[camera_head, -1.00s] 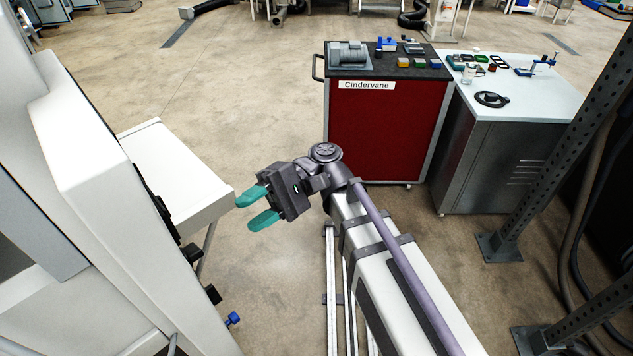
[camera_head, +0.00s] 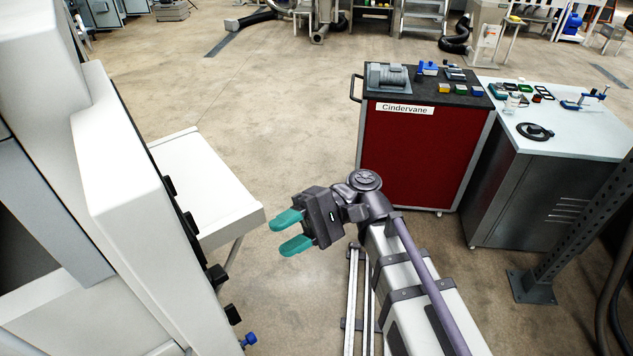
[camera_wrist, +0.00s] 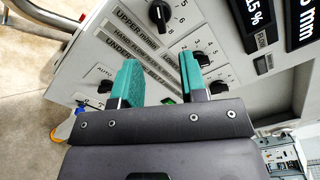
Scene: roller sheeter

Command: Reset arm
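My gripper (camera_head: 289,232) is in the middle of the head view, with two teal fingers pointing left. The fingers are apart with nothing between them. The white roller sheeter (camera_head: 130,150) stands at the left of the head view, and the gripper is clear to the right of it. In the wrist view my gripper (camera_wrist: 158,75) is also open and empty. Beyond its fingers is the machine's control panel (camera_wrist: 120,45), with black rotary knobs, printed labels and digital displays. The fingers overlap the panel in that picture, and no contact is visible.
A red cart (camera_head: 415,150) labelled Cindervane stands behind the arm, carrying a motor and small parts. A grey cabinet (camera_head: 530,190) with tools on top is to its right. A white side table (camera_head: 205,185) juts from the machine. A perforated post (camera_head: 575,235) stands at right. Open floor lies between.

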